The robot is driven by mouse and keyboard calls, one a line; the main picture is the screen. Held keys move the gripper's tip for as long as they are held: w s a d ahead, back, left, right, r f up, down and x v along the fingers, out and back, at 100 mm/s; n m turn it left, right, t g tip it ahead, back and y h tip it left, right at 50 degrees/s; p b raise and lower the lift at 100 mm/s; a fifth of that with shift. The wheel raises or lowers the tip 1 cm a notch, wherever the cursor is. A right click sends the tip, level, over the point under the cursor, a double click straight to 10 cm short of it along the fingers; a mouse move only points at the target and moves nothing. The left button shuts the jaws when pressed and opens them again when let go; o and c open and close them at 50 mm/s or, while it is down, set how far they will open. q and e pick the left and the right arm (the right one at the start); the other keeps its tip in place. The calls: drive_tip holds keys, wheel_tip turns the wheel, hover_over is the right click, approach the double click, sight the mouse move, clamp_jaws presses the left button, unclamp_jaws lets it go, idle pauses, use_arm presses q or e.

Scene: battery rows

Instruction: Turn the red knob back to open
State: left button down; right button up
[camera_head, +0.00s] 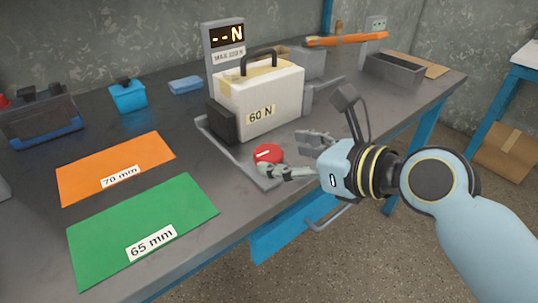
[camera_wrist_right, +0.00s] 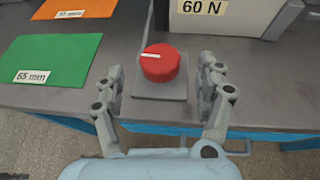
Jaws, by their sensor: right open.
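The red knob (camera_head: 268,154) has a white line on its top and sits on a grey plate in front of the white block labelled 60 N (camera_head: 262,98). My right gripper (camera_head: 290,156) is open at the knob, coming in from the right. In the right wrist view the knob (camera_wrist_right: 160,64) lies ahead of and between the two fingers (camera_wrist_right: 160,95), with gaps on both sides. The white line there points left. I see no contact between fingers and knob. My left gripper is not clearly visible; a small grey piece shows at the left edge of the head view.
A green 65 mm sheet (camera_head: 140,235) and an orange 70 mm sheet (camera_head: 112,165) lie left of the knob. A display (camera_head: 226,45) reading "--N" stands behind the block. The table's front edge is close.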

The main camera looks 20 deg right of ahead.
sight(271, 152)
drive_tip(key=b+x, duration=0.1)
drive_tip(key=x, duration=0.4)
drive_tip(key=c, duration=1.2)
